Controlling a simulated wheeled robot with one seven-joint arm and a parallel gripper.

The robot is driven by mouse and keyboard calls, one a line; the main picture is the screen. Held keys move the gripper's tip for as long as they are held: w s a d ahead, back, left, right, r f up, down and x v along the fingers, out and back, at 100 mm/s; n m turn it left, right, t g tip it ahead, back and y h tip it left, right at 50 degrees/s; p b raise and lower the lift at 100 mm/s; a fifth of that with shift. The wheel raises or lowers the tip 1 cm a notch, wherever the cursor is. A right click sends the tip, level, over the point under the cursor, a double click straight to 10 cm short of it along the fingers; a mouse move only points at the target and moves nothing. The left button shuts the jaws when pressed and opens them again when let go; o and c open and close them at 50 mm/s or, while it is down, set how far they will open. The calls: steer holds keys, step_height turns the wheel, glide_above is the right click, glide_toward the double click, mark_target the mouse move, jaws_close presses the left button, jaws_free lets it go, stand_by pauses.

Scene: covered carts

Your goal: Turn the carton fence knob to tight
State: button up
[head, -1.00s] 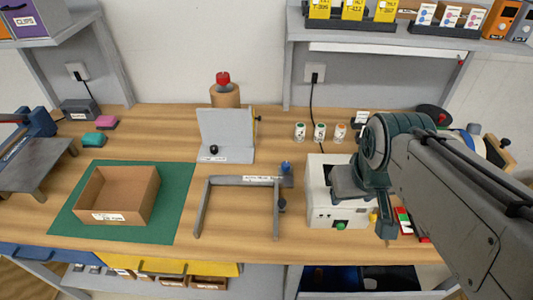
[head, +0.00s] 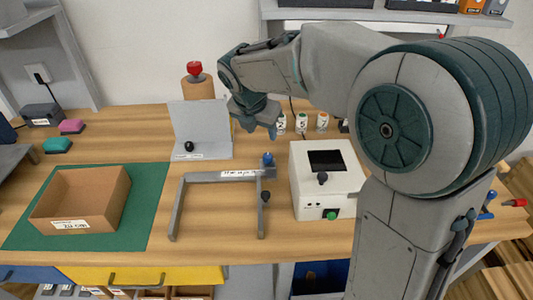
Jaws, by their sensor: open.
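My gripper (head: 258,128) is open and empty, pointing down above the bench, right of the grey upright plate (head: 203,125) and behind the grey U-shaped frame (head: 212,178). The frame lies flat with a white label too small to read. A blue knob (head: 268,159) stands at its back right corner, and a dark knob (head: 266,196) sits on its right leg. The upright plate has a black knob (head: 189,147) on its foot. I cannot tell from the labels which is the carton fence. The gripper touches none of these knobs.
An open cardboard box (head: 88,195) stands on a green mat (head: 137,205) at left. A white box with a dark knob and green button (head: 328,190) stands right of the frame. Small labelled pots (head: 301,123) stand behind. A red-topped post (head: 196,75) stands behind the plate.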

mark_target(268, 155)
steer(key=shift+n, duration=0.4)
steer(key=x, duration=1.4)
steer(key=shift+w+a+b, duration=0.2)
steer(key=shift+a+b, duration=0.1)
steer(key=c, duration=1)
